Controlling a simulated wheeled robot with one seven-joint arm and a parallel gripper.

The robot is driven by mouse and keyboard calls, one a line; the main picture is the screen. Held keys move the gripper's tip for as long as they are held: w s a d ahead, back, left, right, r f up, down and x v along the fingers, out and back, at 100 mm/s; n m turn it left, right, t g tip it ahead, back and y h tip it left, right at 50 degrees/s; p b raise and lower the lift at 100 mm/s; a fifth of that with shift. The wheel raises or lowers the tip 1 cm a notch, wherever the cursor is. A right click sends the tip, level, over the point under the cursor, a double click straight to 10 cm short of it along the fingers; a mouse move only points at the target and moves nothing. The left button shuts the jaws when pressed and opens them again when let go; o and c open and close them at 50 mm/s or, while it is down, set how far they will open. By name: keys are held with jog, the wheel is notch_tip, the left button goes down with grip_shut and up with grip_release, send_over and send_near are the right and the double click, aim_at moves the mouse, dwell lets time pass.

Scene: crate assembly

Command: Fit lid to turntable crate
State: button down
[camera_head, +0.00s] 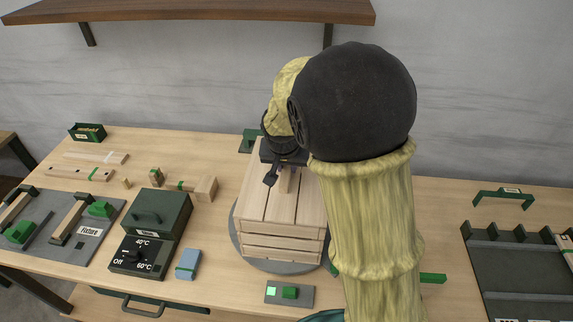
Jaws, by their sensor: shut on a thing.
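A wooden crate (281,243) with slatted sides stands on a round dark grey turntable (266,265) near the middle of the workbench. A slatted wooden lid (256,196) lies over its top, looking flat and roughly lined up with the crate walls. I cannot tell whether it is fully seated. My gripper (286,181) is above the lid and shut on a small wooden part that looks like the lid's handle. My arm hides the right side of the lid and crate.
A dark green box (157,216) with a temperature dial stands left of the crate, beside a blue block (188,264). A button panel (289,294) lies in front. A grey fixture board (62,232) is at far left and a slotted rack (515,262) at right. A shelf (190,12) hangs above.

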jog(key=shift+f+b, duration=0.3)
jog(key=shift+f, duration=0.1)
dwell(0.5)
jog(key=c, duration=1.2)
grip_release()
jog(key=shift+o, duration=0.2)
jog(key=shift+r, duration=0.1)
jog(key=shift+r+p, duration=3.15)
jog(key=shift+r, duration=0.8)
